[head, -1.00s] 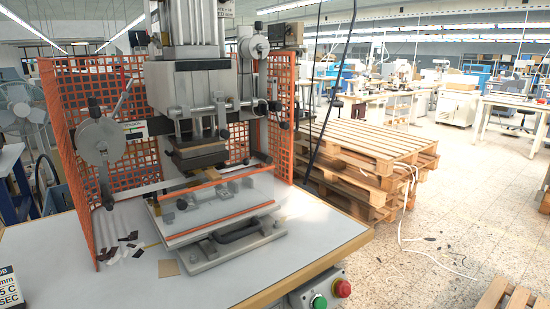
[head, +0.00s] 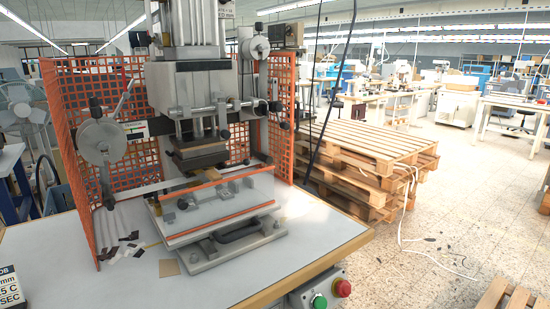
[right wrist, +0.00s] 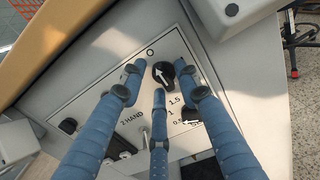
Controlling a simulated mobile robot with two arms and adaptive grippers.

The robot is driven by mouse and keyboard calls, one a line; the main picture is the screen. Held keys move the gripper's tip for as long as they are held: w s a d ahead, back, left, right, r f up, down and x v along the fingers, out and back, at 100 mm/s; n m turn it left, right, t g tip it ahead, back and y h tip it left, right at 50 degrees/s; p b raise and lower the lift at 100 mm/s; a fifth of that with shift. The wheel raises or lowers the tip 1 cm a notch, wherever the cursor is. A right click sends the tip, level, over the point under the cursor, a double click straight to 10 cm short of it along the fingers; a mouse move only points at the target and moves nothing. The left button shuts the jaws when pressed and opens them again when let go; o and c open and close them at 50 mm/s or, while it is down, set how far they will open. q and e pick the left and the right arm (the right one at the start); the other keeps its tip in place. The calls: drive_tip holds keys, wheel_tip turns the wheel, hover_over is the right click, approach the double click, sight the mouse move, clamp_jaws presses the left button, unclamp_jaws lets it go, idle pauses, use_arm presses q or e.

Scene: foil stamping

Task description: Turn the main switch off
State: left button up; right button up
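In the right wrist view, a black rotary knob (right wrist: 163,74) with a white arrow sits on a pale control panel (right wrist: 75,108). The arrow points up and slightly left; a small ring mark is printed above the knob. My right gripper (right wrist: 157,81) has blue fingers spread around the knob, one on each side and one below. Gaps show at the sides; I cannot tell whether any finger touches it. My left gripper is not in view. In the head view, neither gripper shows and this knob cannot be seen.
Other black knobs (right wrist: 68,126) and the labels "2 HAND", "1.5" and "1" are on the panel. In the head view, the foil press (head: 190,95) stands on a white table (head: 120,285), with a green button (head: 319,301) and a red button (head: 342,288) at its front edge. Wooden pallets (head: 365,150) are stacked right.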

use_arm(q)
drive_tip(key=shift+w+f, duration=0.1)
use_arm(e)
drive_tip(key=shift+s+f, duration=0.1)
drive_tip(key=shift+f, duration=0.1)
